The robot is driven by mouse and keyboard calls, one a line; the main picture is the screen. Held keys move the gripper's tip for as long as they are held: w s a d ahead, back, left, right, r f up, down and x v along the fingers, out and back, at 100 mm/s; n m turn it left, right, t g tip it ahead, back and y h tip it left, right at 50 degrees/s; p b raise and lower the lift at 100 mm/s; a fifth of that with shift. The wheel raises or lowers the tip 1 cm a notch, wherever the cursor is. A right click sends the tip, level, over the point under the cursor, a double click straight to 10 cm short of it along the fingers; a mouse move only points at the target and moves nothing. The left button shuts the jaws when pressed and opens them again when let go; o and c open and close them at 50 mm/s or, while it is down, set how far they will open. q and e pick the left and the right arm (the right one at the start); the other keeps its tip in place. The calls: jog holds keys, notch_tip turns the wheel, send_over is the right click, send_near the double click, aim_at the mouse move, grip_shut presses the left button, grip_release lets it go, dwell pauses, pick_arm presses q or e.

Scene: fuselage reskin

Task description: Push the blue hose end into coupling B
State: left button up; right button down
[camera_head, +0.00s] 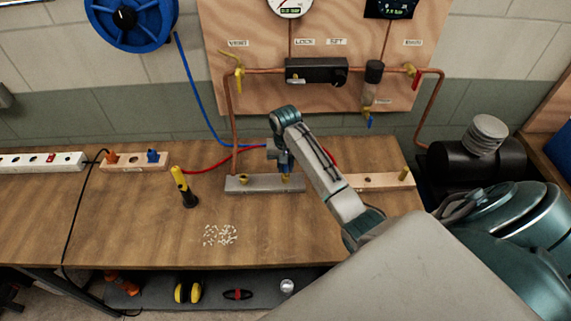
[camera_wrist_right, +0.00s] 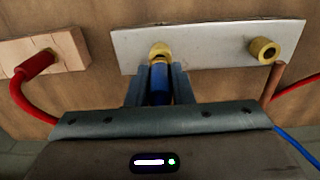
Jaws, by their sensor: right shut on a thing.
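My right gripper (camera_wrist_right: 158,84) is shut on the blue hose end (camera_wrist_right: 158,82), which points at a brass coupling (camera_wrist_right: 160,50) on the grey metal block (camera_wrist_right: 205,40). The hose end appears lined up with this coupling and very close to it; I cannot tell how far in it sits. A second brass coupling (camera_wrist_right: 264,49) on the block is empty. No letter is readable on either. In the head view my right gripper (camera_head: 285,174) is over the right end of the block (camera_head: 262,184), and the blue hose (camera_head: 196,95) runs from the reel. My left gripper is out of view.
A wooden block (camera_head: 388,180) holds a red hose end (camera_wrist_right: 37,64). A yellow-black tool (camera_head: 183,188) stands left of the metal block, with white bits (camera_head: 220,235) in front. Copper pipes (camera_head: 229,120) rise behind the bench. The bench's front middle is mostly clear.

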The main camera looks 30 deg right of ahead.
jog(key=shift+f, duration=0.95)
jog(key=c, duration=1.2)
grip_release()
jog(key=shift+r, duration=0.1)
jog(key=shift+r, duration=2.4)
jog(key=shift+f, duration=0.1)
